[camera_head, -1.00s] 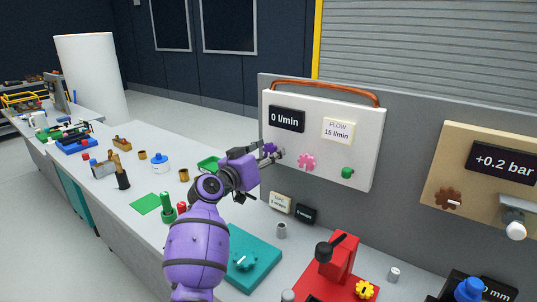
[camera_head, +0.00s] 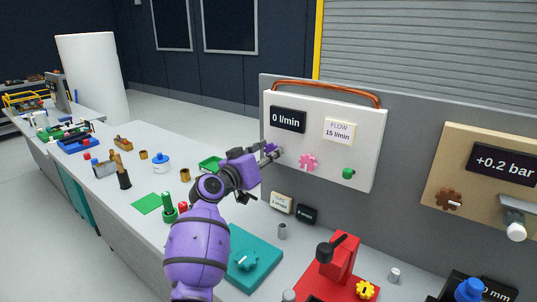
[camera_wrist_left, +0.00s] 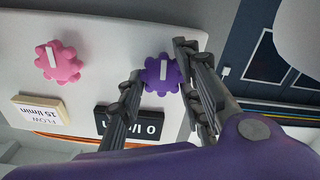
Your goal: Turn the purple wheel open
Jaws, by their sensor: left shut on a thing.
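The purple wheel (camera_head: 269,147) is on the white panel (camera_head: 375,150), below the black readout (camera_head: 287,119), which shows 0 l/min. In the left wrist view the purple wheel (camera_wrist_left: 161,74) is scalloped, with a white bar mark upright in the picture. My left gripper (camera_head: 272,153) is at the panel, its fingers on either side of the wheel's rim and shut on it. In the head view the gripper partly hides the wheel. My right gripper is in neither view.
A pink wheel (camera_head: 308,162) and a green knob (camera_head: 348,174) are on the same panel, right of the purple wheel. A cream label (camera_head: 339,131) reads FLOW 15 l/min. Below are a teal block (camera_head: 250,262) and a red machine (camera_head: 340,262) on the bench.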

